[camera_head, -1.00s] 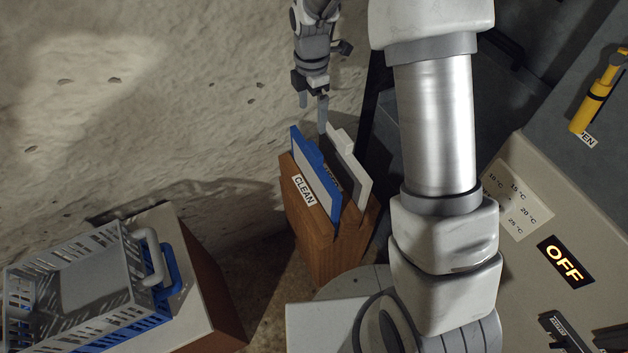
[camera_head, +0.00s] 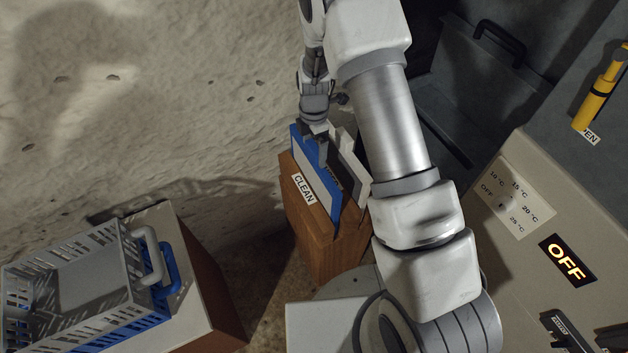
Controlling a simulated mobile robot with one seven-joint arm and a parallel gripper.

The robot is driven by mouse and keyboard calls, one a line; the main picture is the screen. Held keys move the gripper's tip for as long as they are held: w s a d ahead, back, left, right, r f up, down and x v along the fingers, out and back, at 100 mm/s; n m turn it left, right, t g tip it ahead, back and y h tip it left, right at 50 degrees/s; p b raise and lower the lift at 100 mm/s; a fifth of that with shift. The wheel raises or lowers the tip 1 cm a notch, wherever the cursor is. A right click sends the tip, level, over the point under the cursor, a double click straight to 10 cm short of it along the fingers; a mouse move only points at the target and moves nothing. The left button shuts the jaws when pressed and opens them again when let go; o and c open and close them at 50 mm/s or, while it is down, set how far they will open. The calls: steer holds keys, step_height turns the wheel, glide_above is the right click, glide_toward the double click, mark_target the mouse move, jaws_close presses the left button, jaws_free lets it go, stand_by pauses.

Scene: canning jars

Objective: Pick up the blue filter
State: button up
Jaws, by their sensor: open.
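My gripper (camera_head: 316,143) is open and points down at the top edge of the blue filter. One finger overlaps the blue frame in the picture; the other is partly hidden. I cannot tell whether the fingers touch the filter.
A grey and blue crate (camera_head: 75,290) sits on a box at the lower left. A grey panel with an OFF display (camera_head: 567,259) and a yellow handle (camera_head: 600,95) is at the right. A rough pale wall (camera_head: 150,110) lies behind.

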steer(key=shift+f, duration=0.25)
jaws_close()
stand_by(0.3)
